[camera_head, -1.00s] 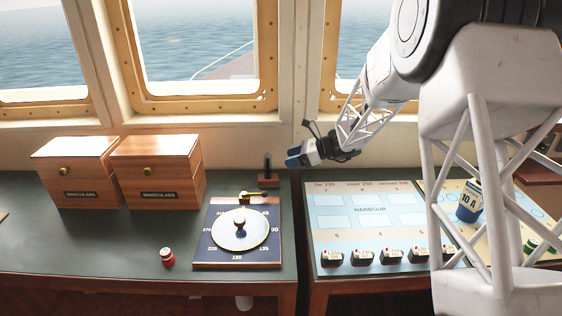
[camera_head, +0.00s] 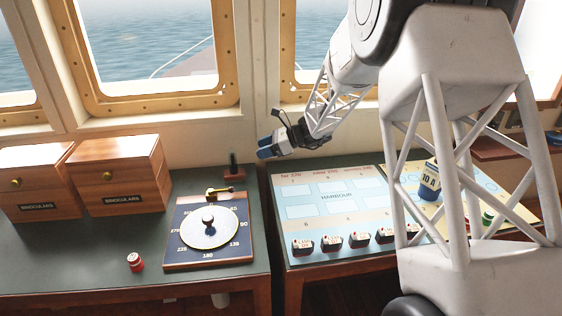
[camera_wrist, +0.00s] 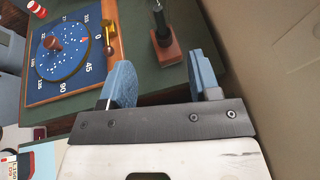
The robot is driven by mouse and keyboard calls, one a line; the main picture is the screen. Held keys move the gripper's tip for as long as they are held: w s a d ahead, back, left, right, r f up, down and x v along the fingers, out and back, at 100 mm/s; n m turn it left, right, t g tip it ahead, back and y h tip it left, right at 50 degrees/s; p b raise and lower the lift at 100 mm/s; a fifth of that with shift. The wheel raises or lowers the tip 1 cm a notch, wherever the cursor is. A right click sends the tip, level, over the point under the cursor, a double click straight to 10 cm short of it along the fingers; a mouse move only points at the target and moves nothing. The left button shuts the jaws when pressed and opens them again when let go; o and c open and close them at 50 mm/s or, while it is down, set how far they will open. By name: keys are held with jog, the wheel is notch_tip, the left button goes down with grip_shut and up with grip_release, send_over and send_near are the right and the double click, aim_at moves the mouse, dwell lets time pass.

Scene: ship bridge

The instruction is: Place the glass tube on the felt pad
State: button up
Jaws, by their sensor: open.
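My gripper (camera_head: 265,147) is open, with blue fingers, above the back of the counter, near the gap between the dark desk and the chart panel. In the wrist view its two blue fingers (camera_wrist: 162,80) stand apart with nothing between them. I cannot make out a felt pad either. A blue and white canister marked 10 A (camera_head: 429,180) stands on the right panel, partly behind my arm's lattice.
A dark upright piece on a wooden block (camera_head: 233,170) stands just left of my gripper. A compass board (camera_head: 190,258), two binocular boxes (camera_head: 118,175) and a red-capped item (camera_head: 135,262) are on the dark desk. Several small dark blocks line the harbour panel (camera_head: 335,195).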

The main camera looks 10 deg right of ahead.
jog(key=shift+s, duration=0.1)
jog(key=s+d+r+n+h, duration=0.25)
jog(key=s+r+n, duration=0.2)
jog(key=s, duration=0.75)
jog(key=s+d+r+n+g+h, duration=0.1)
jog(key=s+r+n+h, duration=0.3)
jog(key=s, duration=0.9)
jog(key=s+d+r+n+h, duration=0.25)
jog(key=s+n, duration=0.35)
jog(key=s, duration=0.6)
jog(key=s+d+n+h, duration=0.2)
jog(key=s, duration=0.4)
jog(key=s+d+n+t+h, duration=0.1)
jog(key=s+d+n+h, duration=0.1)
jog(key=s, duration=0.5)
jog(key=shift+d+f+n+h, duration=0.15)
jog(key=shift+d+n+h, duration=0.15)
jog(key=shift+n, duration=0.25)
